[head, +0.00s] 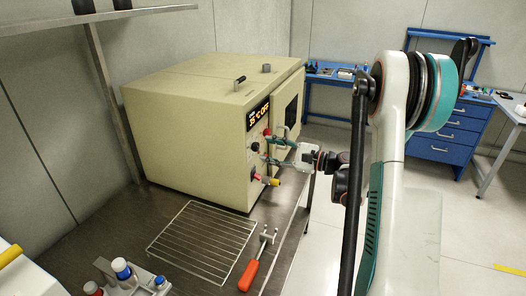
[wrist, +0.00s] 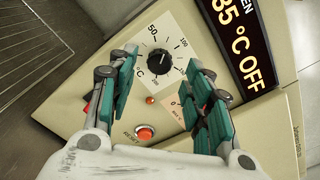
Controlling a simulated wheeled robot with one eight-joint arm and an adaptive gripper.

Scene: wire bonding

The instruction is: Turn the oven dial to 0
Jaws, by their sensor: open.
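The cream oven (head: 190,125) stands on a metal bench, its control panel facing my gripper (head: 268,150). In the wrist view a round black dial (wrist: 160,62) sits on a white °C scale, with 50 and 100 legible; its pointer direction is too small to read. My gripper (wrist: 163,66) is open, with its teal fingers on either side of the dial in the picture. I cannot tell whether they touch it. A second white scale (wrist: 176,113) marked 0 is partly hidden behind the right finger. The display (wrist: 242,48) reads 35 °C OFF.
A red RESET button (wrist: 145,132) and a small red lamp (wrist: 150,100) are on the panel. A wire rack (head: 203,241) and an orange-handled tool (head: 249,275) lie on the bench before the oven. Bottles (head: 122,268) stand at front left.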

